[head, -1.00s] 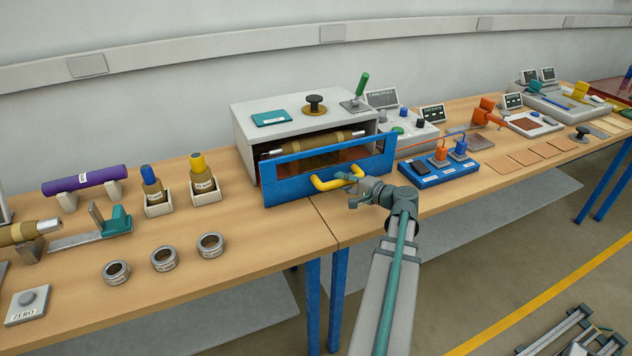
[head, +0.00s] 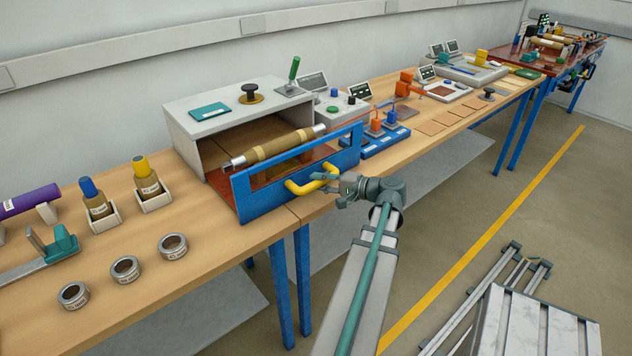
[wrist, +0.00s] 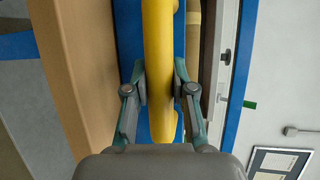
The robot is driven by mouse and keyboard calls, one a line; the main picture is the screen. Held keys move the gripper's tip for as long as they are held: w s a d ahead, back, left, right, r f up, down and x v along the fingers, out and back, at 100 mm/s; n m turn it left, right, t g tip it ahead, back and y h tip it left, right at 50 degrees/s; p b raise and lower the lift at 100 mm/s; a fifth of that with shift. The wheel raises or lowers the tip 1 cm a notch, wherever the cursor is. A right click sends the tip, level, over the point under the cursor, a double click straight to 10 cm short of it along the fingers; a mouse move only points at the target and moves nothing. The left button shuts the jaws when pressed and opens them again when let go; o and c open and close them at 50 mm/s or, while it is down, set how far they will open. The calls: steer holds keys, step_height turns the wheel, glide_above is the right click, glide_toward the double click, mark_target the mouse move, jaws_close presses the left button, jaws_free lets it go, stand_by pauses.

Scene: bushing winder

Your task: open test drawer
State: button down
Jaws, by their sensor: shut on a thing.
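The test drawer (head: 250,202) has a blue front with a window opening and stands pulled out from the light grey cabinet (head: 185,152). A brown bushing with silver ends (head: 270,148) lies in it, seen above the front panel. A yellow handle (head: 300,188) is on the drawer front. My gripper (head: 338,187) is at the right part of this handle. In the wrist view my gripper's two fingers (wrist: 160,88) lie on both sides of the yellow handle (wrist: 158,45), shut on it. Part of the handle is hidden by the fingers in the head view.
A blue tray with connectors (head: 385,140) is right of the drawer. Gauge-like rings (head: 173,246) and brown bottles (head: 150,187) stand on the bench at left. The cabinet top carries a black knob (head: 250,94) and a green lever (head: 294,70). Floor in front is open.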

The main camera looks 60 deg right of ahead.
steer(key=c, duration=0.9)
jaws_free()
steer(key=shift+c, duration=0.2)
steer(key=a+v, duration=0.1)
steer(key=v, duration=1.1)
steer(key=shift+d, duration=0.45)
steer(key=shift+d, duration=0.1)
